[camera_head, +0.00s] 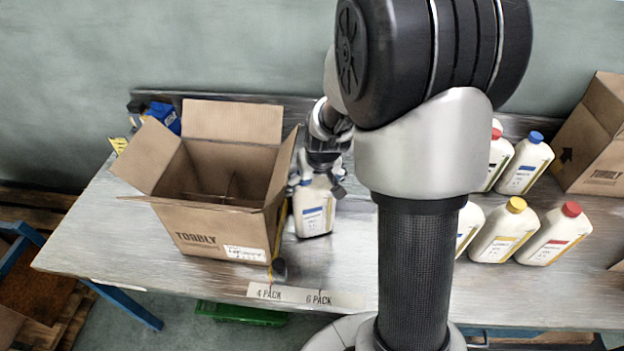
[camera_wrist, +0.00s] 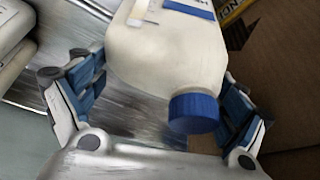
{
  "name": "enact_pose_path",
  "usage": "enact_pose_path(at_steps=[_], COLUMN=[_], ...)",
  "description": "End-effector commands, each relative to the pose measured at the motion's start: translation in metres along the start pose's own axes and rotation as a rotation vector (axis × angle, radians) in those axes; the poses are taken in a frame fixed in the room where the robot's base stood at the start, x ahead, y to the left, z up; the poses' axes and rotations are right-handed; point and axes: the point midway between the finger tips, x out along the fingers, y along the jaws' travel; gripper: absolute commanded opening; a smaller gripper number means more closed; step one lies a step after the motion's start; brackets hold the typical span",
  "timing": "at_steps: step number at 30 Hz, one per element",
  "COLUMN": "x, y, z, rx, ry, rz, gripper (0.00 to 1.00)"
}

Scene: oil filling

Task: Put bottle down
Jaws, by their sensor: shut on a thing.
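A white bottle (camera_head: 313,214) with a blue and white label is held upright, or close to it, by my gripper (camera_head: 320,172), right beside the open box. In the wrist view the same bottle (camera_wrist: 165,52) shows its blue cap (camera_wrist: 193,110), with the blue fingers of my gripper (camera_wrist: 160,92) on both sides of it. The bottle's base is close to the grey workbench (camera_head: 190,276); I cannot tell whether it touches. My gripper hides the bottle's top in the head view.
An open cardboard box (camera_head: 205,226) with dividers stands to the left of the held bottle. Several bottles with red, blue and yellow caps, such as a red-capped one (camera_head: 556,238), stand at the right. Another box (camera_head: 590,140) is at the far right. Bench front has a label strip (camera_head: 300,296).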

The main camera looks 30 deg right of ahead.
Motion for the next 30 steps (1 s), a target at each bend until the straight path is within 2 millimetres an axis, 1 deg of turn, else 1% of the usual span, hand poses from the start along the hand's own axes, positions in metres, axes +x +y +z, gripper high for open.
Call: enact_pose_path(at_steps=[4,8,9,12,25,26,29,30], x=[-0.001,0.003,0.003,0.002,0.001,-0.001,-0.014,-0.018], y=[0.000,0.000,0.000,0.000,0.000,0.000,0.000,0.000], z=[-0.002,-0.001,0.001,0.001,0.000,0.000,-0.001,0.003], rx=[0.000,0.000,0.000,0.000,0.000,0.000,0.000,0.001], ry=[0.005,0.005,0.000,0.000,0.000,0.000,0.000,-0.001], rz=[0.001,0.000,0.000,0.000,0.000,0.000,0.000,0.000], gripper=[0.48,0.48,0.93,1.00,1.00,1.00,1.00,1.00])
